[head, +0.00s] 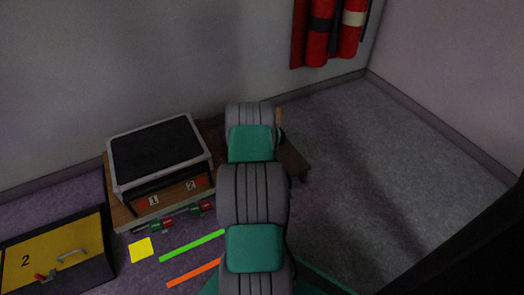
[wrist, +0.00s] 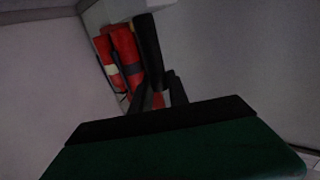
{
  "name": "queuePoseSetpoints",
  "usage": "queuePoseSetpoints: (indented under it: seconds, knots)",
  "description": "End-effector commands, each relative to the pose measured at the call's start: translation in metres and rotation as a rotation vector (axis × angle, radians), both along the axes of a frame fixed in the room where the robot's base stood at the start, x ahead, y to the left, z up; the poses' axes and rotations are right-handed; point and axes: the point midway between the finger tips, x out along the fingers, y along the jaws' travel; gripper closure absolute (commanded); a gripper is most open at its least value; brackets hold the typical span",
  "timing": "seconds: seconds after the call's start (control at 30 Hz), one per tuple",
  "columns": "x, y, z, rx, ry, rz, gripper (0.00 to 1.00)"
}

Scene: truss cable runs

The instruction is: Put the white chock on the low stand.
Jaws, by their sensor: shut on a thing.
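My gripper (wrist: 160,85) shows in the wrist view as dark fingers beyond the black and green edge of my own wrist. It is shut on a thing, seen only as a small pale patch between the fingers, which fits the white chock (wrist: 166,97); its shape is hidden. In the head view my grey and teal arm hides most of the gripper and what it holds. A low dark brown stand (head: 293,162) shows partly behind my arm, near the wall. I cannot tell the height of the gripper over it.
A wooden unit (head: 123,217) with a black-topped frame (head: 157,148) and labels 1 and 2 stands left of my arm. A yellow-topped box (head: 60,250) is at the lower left. Red extinguishers (head: 318,35) hang on the wall. Floor at the right is clear.

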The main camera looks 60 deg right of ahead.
Motion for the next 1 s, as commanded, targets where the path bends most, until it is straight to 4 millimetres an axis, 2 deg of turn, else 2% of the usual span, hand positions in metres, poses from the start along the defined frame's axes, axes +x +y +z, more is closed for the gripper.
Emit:
queuePoseSetpoints:
  seconds: [0.1, 0.23, 0.4, 0.5, 0.63, 0.8, 1.0]
  knots:
    - [-0.030, -0.024, -0.023, -0.003, -0.001, -0.058, 1.00]
    - [-0.060, -0.043, -0.042, -0.006, 0.000, -0.111, 1.00]
    - [-0.089, -0.059, -0.061, -0.008, -0.001, -0.160, 1.00]
    - [-0.100, -0.064, -0.067, -0.009, 0.000, -0.178, 1.00]
    - [-0.105, -0.066, -0.078, -0.007, 0.000, -0.186, 1.00]
    - [-0.105, -0.065, -0.117, -0.005, 0.000, -0.187, 1.00]
    - [-0.105, -0.066, -0.142, -0.008, -0.001, -0.186, 1.00]
